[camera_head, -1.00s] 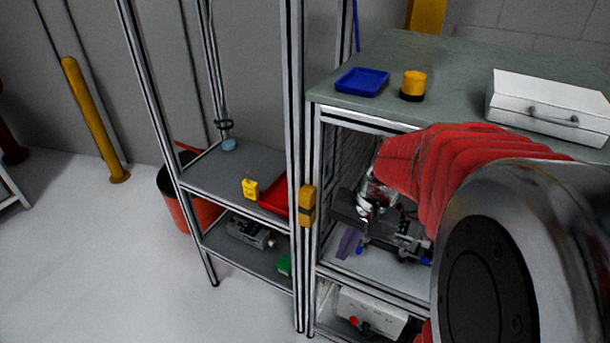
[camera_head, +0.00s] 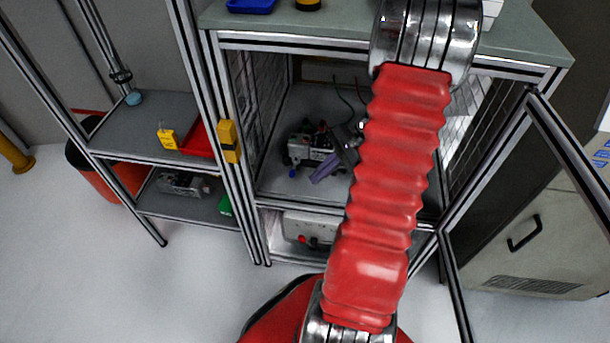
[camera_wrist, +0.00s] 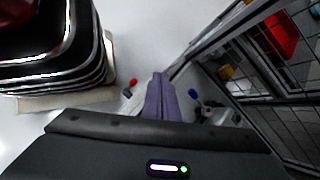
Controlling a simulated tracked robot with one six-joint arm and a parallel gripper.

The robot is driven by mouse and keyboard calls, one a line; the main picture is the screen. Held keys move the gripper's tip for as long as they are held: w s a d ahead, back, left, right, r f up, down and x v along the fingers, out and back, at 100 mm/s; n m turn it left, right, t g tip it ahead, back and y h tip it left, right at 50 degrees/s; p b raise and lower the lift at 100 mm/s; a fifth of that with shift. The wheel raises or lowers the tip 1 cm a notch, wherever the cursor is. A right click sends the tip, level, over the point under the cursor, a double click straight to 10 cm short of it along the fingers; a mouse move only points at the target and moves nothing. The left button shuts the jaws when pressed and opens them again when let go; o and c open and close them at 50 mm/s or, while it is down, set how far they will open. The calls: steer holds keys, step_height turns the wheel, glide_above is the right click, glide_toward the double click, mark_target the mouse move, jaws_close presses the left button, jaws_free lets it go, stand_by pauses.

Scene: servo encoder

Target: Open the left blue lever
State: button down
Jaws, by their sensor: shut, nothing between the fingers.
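The left blue lever (camera_head: 292,173) shows as a small blue spot at the lower left of the grey device (camera_head: 308,150) inside the open cabinet. In the wrist view, a blue piece (camera_wrist: 193,94) that looks like this lever lies just right of my fingers. My gripper (camera_head: 318,178) has purple fingers, pressed together and empty, in front of the device and right of the lever. The wrist view shows the shut fingers (camera_wrist: 160,76) pointing away from the camera, apart from the blue piece. My arm and gripper hide the device's right side.
The cabinet's left post carries a yellow block (camera_head: 229,141). An open door frame (camera_head: 575,150) stands at the right. Below the device, a white box (camera_head: 303,230) with a red knob sits on the lower shelf. A shelf rack with a red tray (camera_head: 197,140) stands left.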

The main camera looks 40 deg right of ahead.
mark_target(294, 167)
steer(key=d+f+m+t, duration=0.5)
steer(key=d+f+m, duration=0.3)
steer(key=d, duration=0.2)
steer(key=shift+d+f+m+h, duration=0.3)
steer(key=shift+d+f+m, duration=0.1)
steer(key=shift+w+a, duration=0.1)
steer(key=x, duration=1)
steer(key=shift+w+a+r, duration=0.45)
steer(key=shift+w+a, duration=0.15)
steer(key=shift+w, duration=0.25)
steer(key=shift+w+a+r, duration=0.3)
steer(key=shift+w+a, duration=0.1)
steer(key=shift+w, duration=0.25)
